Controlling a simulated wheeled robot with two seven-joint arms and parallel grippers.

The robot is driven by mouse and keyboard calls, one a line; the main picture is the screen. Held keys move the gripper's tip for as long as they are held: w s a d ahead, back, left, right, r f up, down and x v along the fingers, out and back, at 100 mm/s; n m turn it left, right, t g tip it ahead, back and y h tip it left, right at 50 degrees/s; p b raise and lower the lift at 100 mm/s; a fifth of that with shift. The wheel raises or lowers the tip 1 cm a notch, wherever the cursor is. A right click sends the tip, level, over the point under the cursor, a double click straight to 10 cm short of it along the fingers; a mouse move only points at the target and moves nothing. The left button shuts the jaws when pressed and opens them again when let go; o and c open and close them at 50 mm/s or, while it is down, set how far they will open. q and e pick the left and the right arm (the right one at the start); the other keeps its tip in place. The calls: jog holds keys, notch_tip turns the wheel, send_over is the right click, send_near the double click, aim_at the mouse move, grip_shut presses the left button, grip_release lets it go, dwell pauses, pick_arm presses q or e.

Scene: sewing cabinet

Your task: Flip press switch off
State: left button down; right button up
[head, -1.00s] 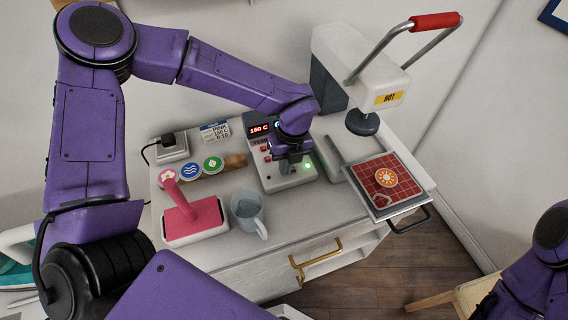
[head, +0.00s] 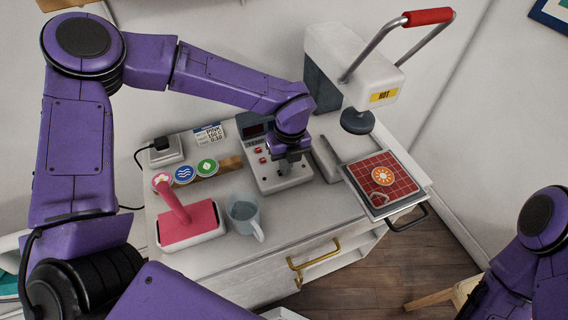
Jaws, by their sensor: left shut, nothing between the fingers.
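The press control box (head: 262,170) stands on the cabinet top, left of the heat press (head: 343,70). Its display (head: 254,129) is dark, and no green light shows on its face. Two red buttons (head: 259,155) sit below the display. My left gripper (head: 283,170) is shut and empty, pointing down at the lower front part of the box. It hides the switch, so I cannot tell the switch's position or whether the fingers touch it. My right arm (head: 530,255) shows at the lower right, but its gripper is out of view.
Several round patches (head: 184,174) lie on a wooden strip.

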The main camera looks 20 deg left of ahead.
aim_at(279, 174)
pick_arm(q)
notch_tip(279, 174, up, 4)
jog(key=p, duration=0.3)
jog(key=shift+a+r+p, duration=0.1)
jog(key=shift+p, duration=0.2)
notch_tip(279, 174, up, 10)
jog(key=s+a+b, duration=0.1)
jog(key=b, duration=0.1)
jog(key=shift+s, duration=0.2)
jog(key=shift+f, duration=0.2)
